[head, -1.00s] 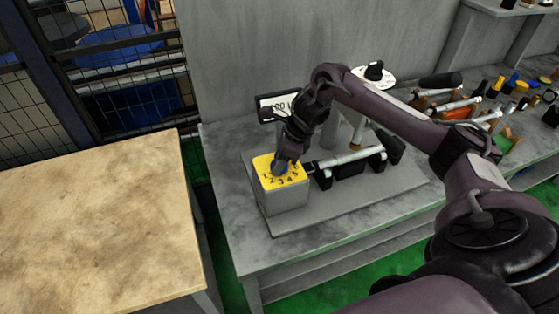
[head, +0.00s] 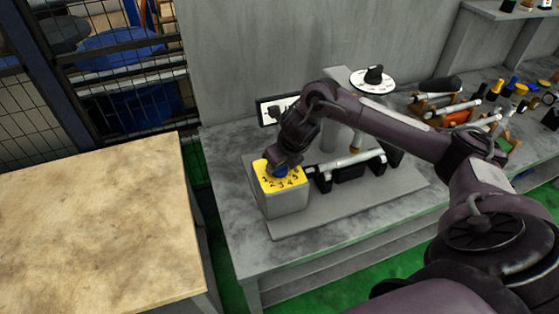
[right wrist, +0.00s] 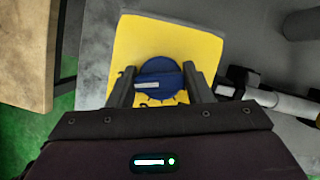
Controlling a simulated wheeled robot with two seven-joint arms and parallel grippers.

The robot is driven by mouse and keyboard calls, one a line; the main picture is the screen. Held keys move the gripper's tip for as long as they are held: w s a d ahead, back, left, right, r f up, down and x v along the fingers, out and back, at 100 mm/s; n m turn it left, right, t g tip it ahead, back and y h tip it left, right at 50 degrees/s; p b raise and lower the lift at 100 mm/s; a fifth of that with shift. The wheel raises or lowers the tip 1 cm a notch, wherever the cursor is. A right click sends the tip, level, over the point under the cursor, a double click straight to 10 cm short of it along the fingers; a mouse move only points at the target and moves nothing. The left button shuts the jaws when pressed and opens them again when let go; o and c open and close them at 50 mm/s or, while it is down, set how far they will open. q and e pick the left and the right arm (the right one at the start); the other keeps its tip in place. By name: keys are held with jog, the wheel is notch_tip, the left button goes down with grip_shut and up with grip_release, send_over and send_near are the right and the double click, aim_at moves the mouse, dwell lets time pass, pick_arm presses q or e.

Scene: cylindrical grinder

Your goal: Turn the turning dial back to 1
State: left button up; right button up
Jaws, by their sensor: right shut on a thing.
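The turning dial is a blue round knob (right wrist: 160,72) on the yellow top (right wrist: 135,42) of a grey box. A white mark on the knob lies left of its middle in the right wrist view. In the head view the knob (head: 279,173) is mostly hidden by my right gripper (head: 278,165), and black digits show along the front of the yellow face (head: 294,183). My right gripper comes from above, its two fingers (right wrist: 161,84) on either side of the knob and shut on it. The digits are largely covered in the right wrist view. My left gripper is out of view.
The box stands on a grey plate (head: 330,218) on a grey bench, beside a cylindrical grinder with a white shaft (head: 350,162). A white disc with a black knob (head: 373,79) is behind. A bare wooden table (head: 90,225) is at left.

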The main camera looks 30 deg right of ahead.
jog(key=shift+r+m, duration=0.1)
jog(key=shift+m, duration=0.3)
jog(key=o, duration=0.9)
jog(key=shift+o, duration=0.2)
jog(key=v, duration=0.7)
jog(key=shift+r, duration=0.4)
jog(key=shift+s, duration=0.15)
